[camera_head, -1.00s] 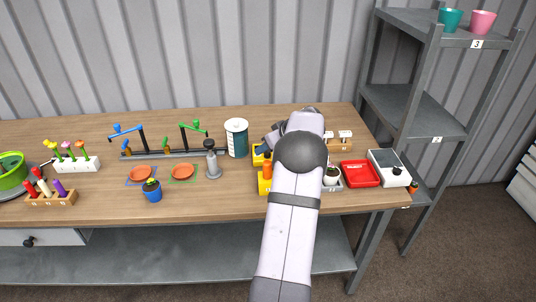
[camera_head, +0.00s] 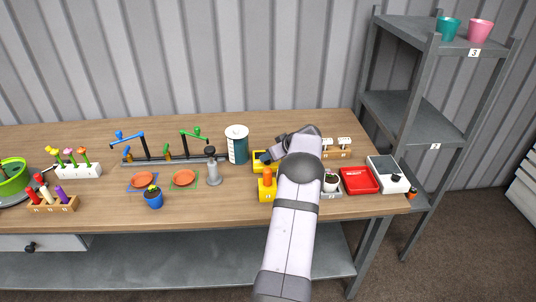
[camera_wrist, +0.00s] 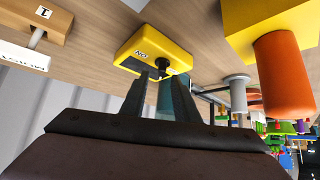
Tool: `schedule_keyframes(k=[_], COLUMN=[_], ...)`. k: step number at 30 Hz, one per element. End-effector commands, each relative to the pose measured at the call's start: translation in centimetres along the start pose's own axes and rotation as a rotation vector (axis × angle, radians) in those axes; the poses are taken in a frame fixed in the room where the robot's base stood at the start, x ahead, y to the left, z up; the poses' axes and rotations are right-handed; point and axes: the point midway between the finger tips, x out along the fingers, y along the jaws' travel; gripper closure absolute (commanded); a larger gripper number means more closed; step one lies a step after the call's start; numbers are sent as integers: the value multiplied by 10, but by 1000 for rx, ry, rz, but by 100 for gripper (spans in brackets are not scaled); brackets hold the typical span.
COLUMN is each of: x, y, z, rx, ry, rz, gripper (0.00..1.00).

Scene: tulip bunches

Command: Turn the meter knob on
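The meter is a low yellow box (camera_wrist: 134,44) with a black "ON" mark on its face, upside down in the wrist view. In the head view the yellow box (camera_head: 258,168) is partly hidden by my gripper. Its small dark knob (camera_wrist: 160,63) shows at the face by my fingertips. My gripper (camera_wrist: 164,76) has its two dark fingers apart, with a gap between them through which the background shows. The fingertips are at or just short of the knob; contact is unclear. In the head view my gripper (camera_head: 268,157) is at the box's right side.
A yellow block with an orange cylinder (camera_head: 267,178) stands just in front of the meter. A teal canister (camera_head: 237,146) is to its left, beside a grey bottle (camera_head: 213,168).

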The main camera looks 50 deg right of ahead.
Motion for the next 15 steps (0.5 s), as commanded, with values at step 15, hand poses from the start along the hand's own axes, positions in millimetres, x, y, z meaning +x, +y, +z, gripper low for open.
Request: schedule_keyframes(k=[15], x=[14], y=[-1], z=[0], rx=[0], ry=[0], rz=[-1], gripper=[72])
